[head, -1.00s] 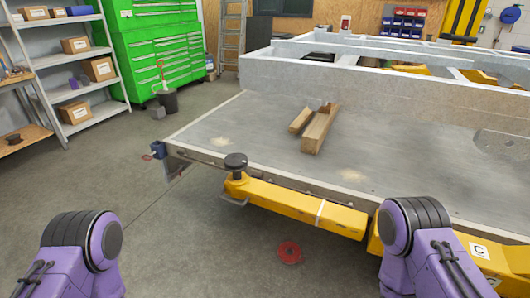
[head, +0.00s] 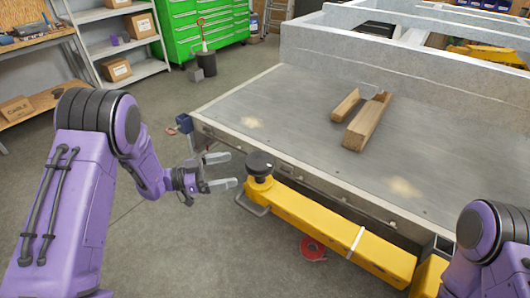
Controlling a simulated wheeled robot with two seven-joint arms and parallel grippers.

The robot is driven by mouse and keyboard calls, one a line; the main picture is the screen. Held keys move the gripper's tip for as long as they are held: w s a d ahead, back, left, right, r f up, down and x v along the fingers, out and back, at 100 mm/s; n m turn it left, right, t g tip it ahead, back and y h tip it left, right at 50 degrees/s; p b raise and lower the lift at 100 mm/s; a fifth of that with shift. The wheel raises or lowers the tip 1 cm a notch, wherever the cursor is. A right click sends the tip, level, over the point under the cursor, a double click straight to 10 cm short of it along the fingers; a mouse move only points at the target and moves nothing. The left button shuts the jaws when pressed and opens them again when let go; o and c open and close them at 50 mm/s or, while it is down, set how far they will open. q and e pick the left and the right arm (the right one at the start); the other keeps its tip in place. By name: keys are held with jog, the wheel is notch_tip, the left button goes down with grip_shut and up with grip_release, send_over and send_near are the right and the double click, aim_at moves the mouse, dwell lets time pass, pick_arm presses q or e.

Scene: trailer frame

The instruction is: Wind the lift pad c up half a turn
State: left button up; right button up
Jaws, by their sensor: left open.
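The lift pad (head: 260,163) is a round black pad on a short dark stem at the free end of a yellow lift arm (head: 325,220), close below the edge of the trailer frame (head: 335,182). A label with a C shows on this arm's inner part in the earlier view only. My left gripper (head: 227,172) is just left of the pad, with its two fingers pointing right toward it. It is open and empty, apart from the pad. My right arm (head: 490,240) shows at the lower right; its gripper is out of view.
Two wooden blocks (head: 368,122) lie on the trailer deck (head: 290,110). A blue fitting (head: 184,123) sits at the deck's corner. A red disc (head: 313,248) lies on the floor below the lift arm. A shelf (head: 112,50) and workbench (head: 45,100) stand at the left.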

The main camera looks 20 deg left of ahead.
aim_at(260, 163)
pick_arm(q)
jog(key=p+x, duration=0.1)
jog(key=x, duration=0.4)
jog(key=p+x, duration=0.2)
jog(key=x, duration=0.3)
jog(key=shift+s+d+r, duration=0.1)
jog(key=shift+d+r, duration=0.15)
jog(key=c, duration=0.7)
